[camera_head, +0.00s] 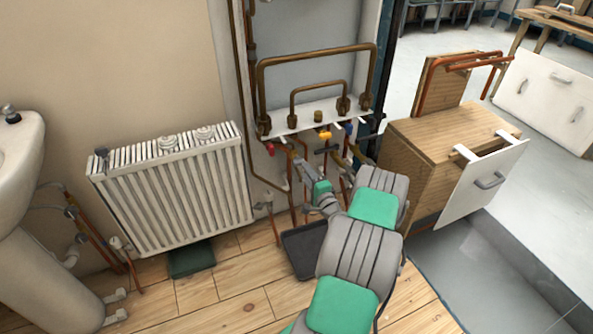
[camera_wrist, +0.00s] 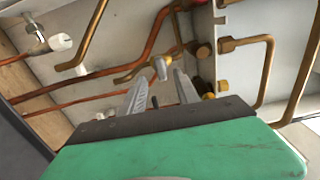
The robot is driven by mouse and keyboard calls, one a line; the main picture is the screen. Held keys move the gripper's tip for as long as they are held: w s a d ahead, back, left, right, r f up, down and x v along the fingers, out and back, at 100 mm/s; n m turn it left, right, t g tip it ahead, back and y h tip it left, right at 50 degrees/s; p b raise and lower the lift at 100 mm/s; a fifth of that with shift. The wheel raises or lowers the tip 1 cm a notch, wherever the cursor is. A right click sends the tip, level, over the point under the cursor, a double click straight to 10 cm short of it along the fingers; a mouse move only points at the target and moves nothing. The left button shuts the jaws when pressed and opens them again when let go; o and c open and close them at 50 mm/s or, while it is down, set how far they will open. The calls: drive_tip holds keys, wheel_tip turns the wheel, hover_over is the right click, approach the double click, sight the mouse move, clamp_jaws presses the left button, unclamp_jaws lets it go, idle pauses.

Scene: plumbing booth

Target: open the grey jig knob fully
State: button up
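The grey knob (camera_wrist: 160,68) shows in the wrist view as a small pale grey piece by the copper pipes. It lies between and just beyond my fingertips. My gripper (camera_wrist: 161,78) is open, with one finger on each side of the knob's line; I cannot tell whether either finger touches it. In the head view my gripper (camera_head: 302,170) reaches in under the white jig shelf (camera_head: 310,116), among the pipes. The grey knob cannot be made out there, and my gripper and the pipes cover that area.
A red knob (camera_head: 270,148), a yellow knob (camera_head: 325,136) and a blue knob (camera_head: 348,128) sit close around my gripper. Copper pipes crowd the space. A black tray (camera_head: 300,250) lies on the floor below. A radiator (camera_head: 175,190) stands left, a wooden cabinet (camera_head: 445,140) right.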

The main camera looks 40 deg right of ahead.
sight(300, 164)
drive_tip(key=b+x, duration=0.1)
drive_tip(key=x, duration=0.5)
drive_tip(key=shift+w+r, duration=0.1)
drive_tip(key=shift+w, duration=0.15)
drive_tip(key=shift+c, duration=0.4)
drive_tip(key=shift+a, duration=0.1)
clamp_jaws()
